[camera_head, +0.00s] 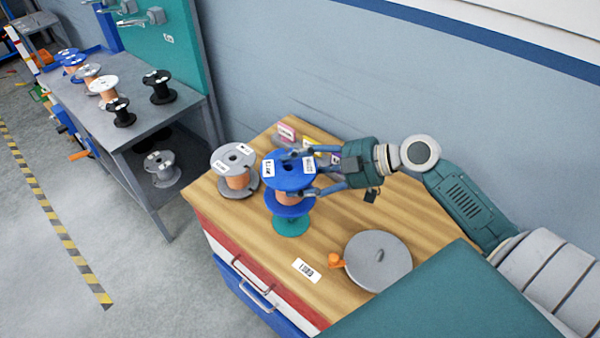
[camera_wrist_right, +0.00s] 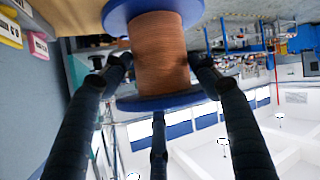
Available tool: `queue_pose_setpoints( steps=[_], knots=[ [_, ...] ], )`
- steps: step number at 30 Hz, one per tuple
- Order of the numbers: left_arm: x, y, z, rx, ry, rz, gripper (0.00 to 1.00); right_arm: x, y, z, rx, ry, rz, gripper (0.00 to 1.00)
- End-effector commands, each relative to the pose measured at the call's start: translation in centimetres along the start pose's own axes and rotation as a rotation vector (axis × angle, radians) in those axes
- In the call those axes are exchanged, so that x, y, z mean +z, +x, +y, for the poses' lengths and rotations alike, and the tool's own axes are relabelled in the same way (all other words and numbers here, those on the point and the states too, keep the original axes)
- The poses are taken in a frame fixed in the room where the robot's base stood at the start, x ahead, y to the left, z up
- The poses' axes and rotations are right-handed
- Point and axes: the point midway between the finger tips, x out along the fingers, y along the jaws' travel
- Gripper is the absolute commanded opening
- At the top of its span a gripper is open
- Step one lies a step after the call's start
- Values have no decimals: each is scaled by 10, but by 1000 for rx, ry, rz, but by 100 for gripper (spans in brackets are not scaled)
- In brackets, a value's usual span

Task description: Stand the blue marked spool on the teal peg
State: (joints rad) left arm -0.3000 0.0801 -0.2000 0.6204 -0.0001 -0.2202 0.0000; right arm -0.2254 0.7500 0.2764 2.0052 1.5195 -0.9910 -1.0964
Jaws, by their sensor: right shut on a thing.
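The blue marked spool (camera_head: 287,178) has blue flanges, white labels and copper-coloured wire. It stands upright over the teal peg's round base (camera_head: 291,226) on the wooden bench top. The peg's shaft is hidden, and I cannot tell whether the lower flange touches the base or hangs just above it. My right gripper (camera_head: 301,172) reaches in from the right, shut on the spool. In the right wrist view its fingers lie on both sides of the spool's wire (camera_wrist_right: 159,52). My left gripper is not in view.
A grey spool (camera_head: 239,180) stands close left of the blue one. A grey disc (camera_head: 378,261) with an orange knob and a white label (camera_head: 306,270) lie in front. Small coloured boxes (camera_head: 287,132) stand behind. A grey table (camera_head: 152,131) at left holds several spools.

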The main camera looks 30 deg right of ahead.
Motion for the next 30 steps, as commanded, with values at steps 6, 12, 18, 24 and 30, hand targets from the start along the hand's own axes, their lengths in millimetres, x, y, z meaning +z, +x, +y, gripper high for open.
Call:
queue_pose_setpoints(
  steps=[6,12,18,24,30],
  knots=[
    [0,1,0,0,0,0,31,-1,0,1,3,-1,4,5],
    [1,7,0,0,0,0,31,4,3,-1,3,-1,4,5],
    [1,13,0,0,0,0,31,10,6,-3,3,-1,4,5],
    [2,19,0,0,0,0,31,15,9,-5,3,-1,4,5],
    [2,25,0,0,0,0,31,21,12,-6,3,-1,4,5]
  ],
)
